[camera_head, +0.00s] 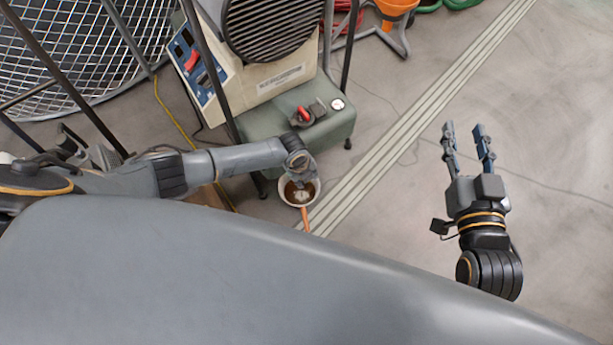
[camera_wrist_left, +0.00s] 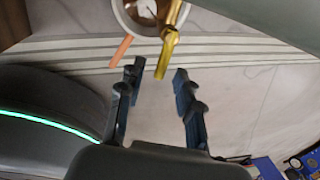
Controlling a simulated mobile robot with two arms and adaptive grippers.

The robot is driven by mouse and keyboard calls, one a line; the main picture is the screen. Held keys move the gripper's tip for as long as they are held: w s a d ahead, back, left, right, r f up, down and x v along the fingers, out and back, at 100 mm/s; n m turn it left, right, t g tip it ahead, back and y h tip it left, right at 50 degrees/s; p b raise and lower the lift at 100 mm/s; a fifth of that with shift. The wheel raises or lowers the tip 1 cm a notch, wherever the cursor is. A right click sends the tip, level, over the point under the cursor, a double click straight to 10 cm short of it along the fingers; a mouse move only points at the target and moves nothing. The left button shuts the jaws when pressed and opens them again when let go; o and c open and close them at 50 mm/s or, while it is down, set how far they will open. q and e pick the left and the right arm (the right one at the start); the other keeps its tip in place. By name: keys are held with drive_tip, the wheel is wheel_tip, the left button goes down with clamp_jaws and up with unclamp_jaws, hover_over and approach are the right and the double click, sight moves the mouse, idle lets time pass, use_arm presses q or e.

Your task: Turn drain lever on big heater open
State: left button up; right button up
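The big heater (camera_head: 270,70) stands at the top centre in the head view, with a green tank (camera_head: 325,135) at its base. In the left wrist view, a brass drain lever (camera_wrist_left: 168,50) hangs down from the top, its lower end near the gap between my left fingertips. My left gripper (camera_wrist_left: 157,78) is open, with no visible contact with the lever. In the head view, the left fingers are hard to make out beside the tank. My right gripper (camera_head: 466,132) is open and empty over bare floor at the right.
A white pan (camera_head: 312,191) with brown contents and an orange handle (camera_head: 305,218) is below my left wrist. It also shows in the left wrist view (camera_wrist_left: 118,12). A wire-mesh guard (camera_head: 80,50) stands at the upper left. An orange funnel (camera_head: 396,7) is at the top. The right floor is clear.

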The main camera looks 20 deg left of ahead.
use_arm(q)
drive_tip(key=shift+r, duration=0.1)
wheel_tip(320, 180, up, 12)
drive_tip(key=s+a, duration=0.1)
drive_tip(key=shift+s+a+f, duration=0.2)
drive_tip(key=shift+s+a, duration=0.05)
drive_tip(key=shift+s, duration=0.15)
idle(0.5)
